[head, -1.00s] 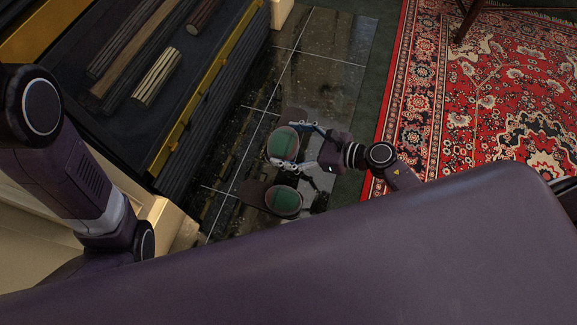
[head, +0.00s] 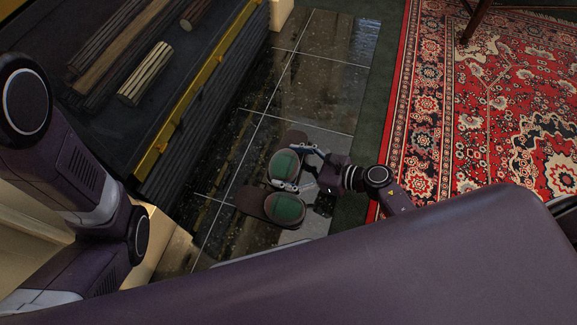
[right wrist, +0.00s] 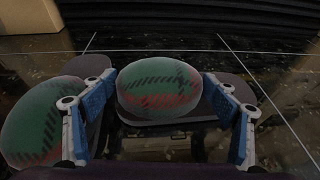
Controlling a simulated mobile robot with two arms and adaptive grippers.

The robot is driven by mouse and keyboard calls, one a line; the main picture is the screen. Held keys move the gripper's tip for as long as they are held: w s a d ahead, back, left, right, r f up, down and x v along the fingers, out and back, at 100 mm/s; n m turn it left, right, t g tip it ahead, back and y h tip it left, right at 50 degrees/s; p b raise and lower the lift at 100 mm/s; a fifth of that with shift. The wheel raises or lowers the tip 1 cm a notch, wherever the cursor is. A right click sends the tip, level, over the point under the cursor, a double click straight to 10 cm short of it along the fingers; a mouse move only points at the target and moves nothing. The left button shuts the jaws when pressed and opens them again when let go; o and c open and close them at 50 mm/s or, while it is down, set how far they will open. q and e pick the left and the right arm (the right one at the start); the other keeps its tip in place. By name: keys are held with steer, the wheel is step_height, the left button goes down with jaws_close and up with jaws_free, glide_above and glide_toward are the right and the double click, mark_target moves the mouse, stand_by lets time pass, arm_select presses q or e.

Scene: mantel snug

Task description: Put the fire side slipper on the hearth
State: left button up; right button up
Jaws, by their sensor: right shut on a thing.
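Two dark-soled slippers with green uppers are on or just over the dark glossy tiled hearth (head: 318,78) in the head view. My right gripper (head: 291,167) is shut across the farther slipper (head: 284,164), one finger on each side. In the right wrist view this slipper (right wrist: 158,88) sits between the two blue fingers and shows a dark and red zigzag pattern. I cannot tell whether its sole touches the tiles. The other slipper (head: 285,208) lies close beside it, nearer to me; it also shows at the left of the right wrist view (right wrist: 35,125). My left gripper is out of view.
The fireplace bed with logs (head: 146,74) and a brass-coloured edge (head: 205,85) stands left of the hearth. A red patterned rug (head: 490,110) lies to the right, with a dark wooden leg (head: 473,22) on it. The far tiles are clear.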

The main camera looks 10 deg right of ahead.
steer(key=shift+r, duration=0.1)
steer(key=shift+f+b, duration=0.3)
steer(key=o, duration=0.9)
steer(key=shift+o, duration=0.2)
steer(key=shift+r, duration=0.1)
